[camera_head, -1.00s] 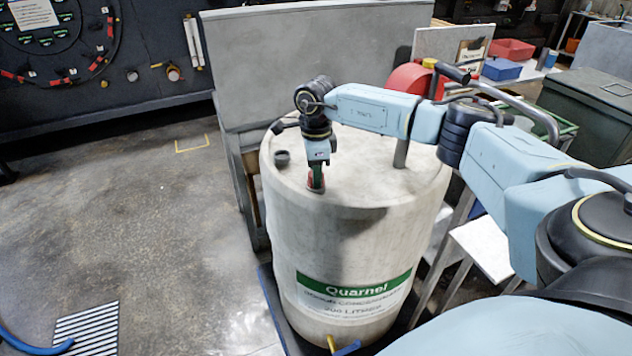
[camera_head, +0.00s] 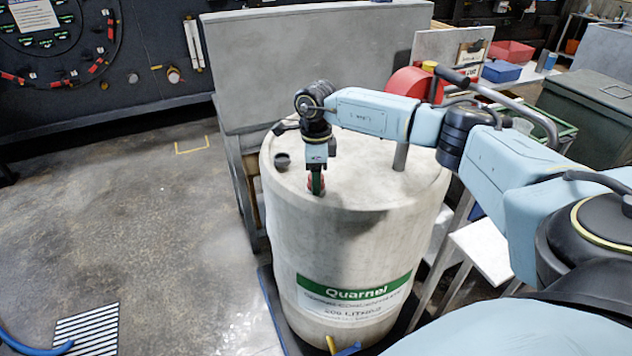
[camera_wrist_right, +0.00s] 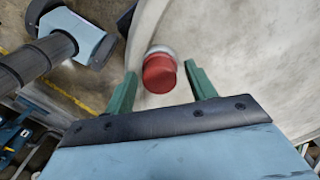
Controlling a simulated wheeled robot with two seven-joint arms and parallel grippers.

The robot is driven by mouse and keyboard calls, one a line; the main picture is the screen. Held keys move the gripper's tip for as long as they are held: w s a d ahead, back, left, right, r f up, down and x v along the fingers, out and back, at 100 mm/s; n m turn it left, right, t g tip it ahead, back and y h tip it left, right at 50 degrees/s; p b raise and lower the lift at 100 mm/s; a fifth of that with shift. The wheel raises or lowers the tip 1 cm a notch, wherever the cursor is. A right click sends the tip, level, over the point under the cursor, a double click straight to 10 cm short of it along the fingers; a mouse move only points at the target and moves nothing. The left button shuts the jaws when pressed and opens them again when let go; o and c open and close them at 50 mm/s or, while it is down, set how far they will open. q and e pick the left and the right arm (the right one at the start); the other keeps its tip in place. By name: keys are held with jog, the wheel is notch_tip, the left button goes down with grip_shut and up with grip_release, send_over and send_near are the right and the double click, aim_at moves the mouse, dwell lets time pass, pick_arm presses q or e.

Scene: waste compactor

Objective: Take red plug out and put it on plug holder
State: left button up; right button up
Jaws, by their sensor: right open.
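The red plug (camera_wrist_right: 159,73) sits in a pale collar on the top of the white drum (camera_head: 345,240), near its front left edge. In the head view only a little of the red plug (camera_head: 311,183) shows beside the fingers. My right gripper (camera_head: 317,186) points down at it from above. In the right wrist view the green fingers of my right gripper (camera_wrist_right: 162,85) are open, one on each side of the plug, with a gap visible on both sides. My left gripper is not in view. I cannot make out a plug holder for certain.
A dark cap or fitting (camera_head: 282,160) stands on the drum top to the left. A grey pipe (camera_head: 401,155) rises from the drum at the right, near a red reel (camera_head: 408,84). A grey panel (camera_head: 315,60) stands behind. The floor at the left is mostly clear.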

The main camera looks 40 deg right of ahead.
jog(key=m+p, duration=0.1)
jog(key=m, duration=0.3)
jog(key=shift+r, duration=0.1)
jog(key=m+p, duration=0.2)
jog(key=shift+r+m, duration=0.1)
jog(key=shift+m, duration=0.3)
jog(key=m+p, duration=0.1)
jog(key=m, duration=0.1)
jog(key=shift+m, duration=0.4)
jog(key=shift+m+p, duration=0.7)
jog(key=shift+m, duration=0.5)
jog(key=shift+m+p, duration=0.45)
jog(key=shift+m, duration=0.75)
jog(key=m+p, duration=0.2)
jog(key=m, duration=0.1)
jog(key=shift+m+p, duration=0.45)
jog(key=shift+m, duration=0.65)
